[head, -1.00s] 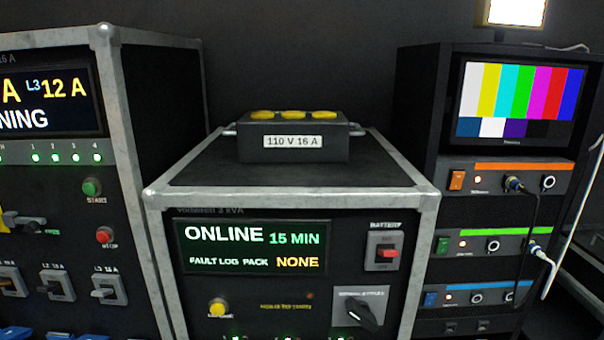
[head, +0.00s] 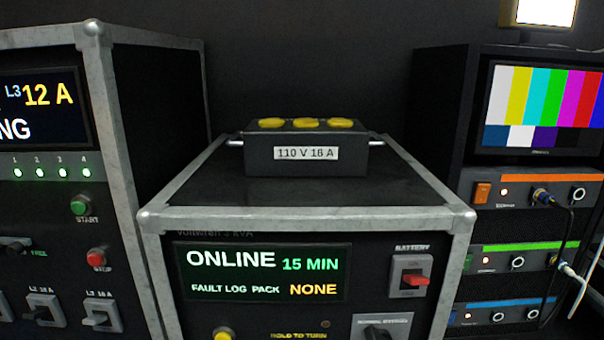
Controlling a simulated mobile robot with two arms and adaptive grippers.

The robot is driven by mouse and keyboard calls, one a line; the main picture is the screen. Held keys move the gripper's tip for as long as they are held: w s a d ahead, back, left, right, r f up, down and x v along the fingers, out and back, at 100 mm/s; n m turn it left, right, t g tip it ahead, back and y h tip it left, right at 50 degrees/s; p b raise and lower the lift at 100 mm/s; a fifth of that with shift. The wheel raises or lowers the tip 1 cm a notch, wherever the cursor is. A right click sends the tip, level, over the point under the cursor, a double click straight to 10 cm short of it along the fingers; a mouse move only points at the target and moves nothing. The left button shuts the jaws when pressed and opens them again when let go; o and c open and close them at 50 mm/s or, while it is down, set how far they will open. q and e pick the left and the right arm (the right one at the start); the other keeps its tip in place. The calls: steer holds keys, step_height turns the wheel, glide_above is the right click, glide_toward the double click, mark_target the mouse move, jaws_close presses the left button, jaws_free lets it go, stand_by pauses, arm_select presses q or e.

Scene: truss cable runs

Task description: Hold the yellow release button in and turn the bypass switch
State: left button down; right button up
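The yellow release button (head: 223,334) is at the bottom edge of the head view, on the front of the middle black case, and its lower part is cut off. The bypass switch (head: 379,332) is a dark knob on a grey plate to its right, also cut off by the bottom edge, so its setting cannot be read. The display (head: 264,272) above them reads ONLINE, 15 MIN, FAULT LOG PACK NONE. Neither of my grippers is in view.
A 110 V 16 A box (head: 306,154) with yellow caps sits on the case. A red battery switch (head: 414,281) is right of the display. A left case carries START (head: 81,205) and STOP (head: 97,259) buttons. A right rack holds a colour-bar monitor (head: 543,110).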

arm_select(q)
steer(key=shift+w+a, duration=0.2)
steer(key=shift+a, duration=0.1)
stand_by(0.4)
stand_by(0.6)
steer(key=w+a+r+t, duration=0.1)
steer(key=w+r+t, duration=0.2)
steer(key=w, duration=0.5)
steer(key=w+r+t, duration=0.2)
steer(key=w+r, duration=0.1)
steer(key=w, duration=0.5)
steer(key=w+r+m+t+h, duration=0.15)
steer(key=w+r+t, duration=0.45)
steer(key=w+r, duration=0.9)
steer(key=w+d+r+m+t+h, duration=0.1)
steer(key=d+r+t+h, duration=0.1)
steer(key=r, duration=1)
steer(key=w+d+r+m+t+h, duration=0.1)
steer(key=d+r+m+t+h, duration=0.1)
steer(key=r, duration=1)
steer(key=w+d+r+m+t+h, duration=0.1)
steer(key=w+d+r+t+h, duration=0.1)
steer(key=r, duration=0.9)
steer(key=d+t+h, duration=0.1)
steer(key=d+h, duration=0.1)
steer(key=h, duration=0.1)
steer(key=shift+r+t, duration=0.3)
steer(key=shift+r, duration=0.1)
